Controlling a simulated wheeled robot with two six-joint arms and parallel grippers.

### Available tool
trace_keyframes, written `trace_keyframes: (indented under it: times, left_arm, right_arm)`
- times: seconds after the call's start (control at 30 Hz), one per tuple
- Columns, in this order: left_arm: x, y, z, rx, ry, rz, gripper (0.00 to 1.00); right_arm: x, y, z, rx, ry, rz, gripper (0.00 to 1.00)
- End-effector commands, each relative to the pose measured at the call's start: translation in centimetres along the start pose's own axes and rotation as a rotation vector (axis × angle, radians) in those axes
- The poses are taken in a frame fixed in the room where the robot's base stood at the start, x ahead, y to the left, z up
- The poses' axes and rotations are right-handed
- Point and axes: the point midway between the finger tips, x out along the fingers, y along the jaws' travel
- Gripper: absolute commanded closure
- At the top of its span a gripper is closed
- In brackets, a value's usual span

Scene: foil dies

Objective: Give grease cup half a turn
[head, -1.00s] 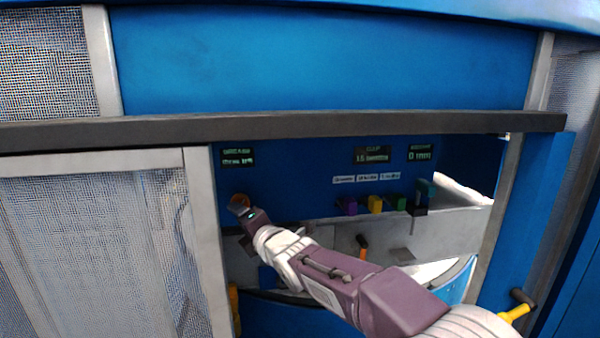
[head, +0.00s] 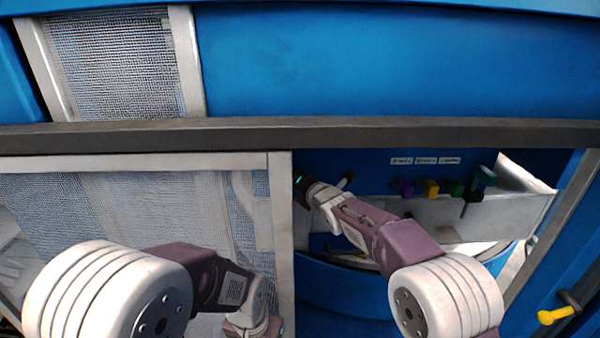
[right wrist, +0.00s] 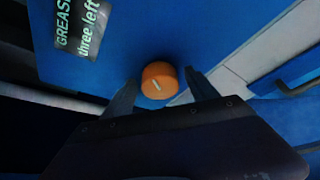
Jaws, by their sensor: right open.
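The grease cup is an orange round knob (right wrist: 159,80) with a pale slanted mark on its face, on the blue panel in the right wrist view. My right gripper (right wrist: 162,77) is open, with one finger on each side of the cup; I cannot tell whether they touch it. In the head view my right gripper (head: 302,187) is at the left of the panel opening and the cup is hidden there. My left gripper (head: 268,326) is at the bottom edge of the head view, in front of the mesh door; its fingers are not clear.
A dark beam (head: 400,134) runs across above the opening. Purple (head: 407,187), yellow (head: 431,187) and green (head: 455,188) blocks sit on the panel. A yellow handle (head: 556,315) is at lower right.

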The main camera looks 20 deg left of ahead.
Motion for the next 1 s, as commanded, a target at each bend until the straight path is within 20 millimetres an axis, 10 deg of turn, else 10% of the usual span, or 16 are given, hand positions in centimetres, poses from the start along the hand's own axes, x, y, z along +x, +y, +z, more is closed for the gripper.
trace_keyframes:
  times: [0.37,0.6,1.0]
  left_arm:
    - [-0.7,0.0,-0.1,0.000,0.000,0.000,0.64]
    - [-0.7,0.0,-0.1,0.000,0.000,0.000,0.64]
    - [0.8,0.0,0.1,0.000,0.000,0.000,0.64]
  right_arm:
    - [0.9,0.0,-0.1,0.000,0.000,0.001,0.32]
    - [0.9,0.0,-0.1,0.000,0.000,0.001,0.94]
    - [1.0,-0.3,-0.3,0.093,-0.004,0.043,0.94]
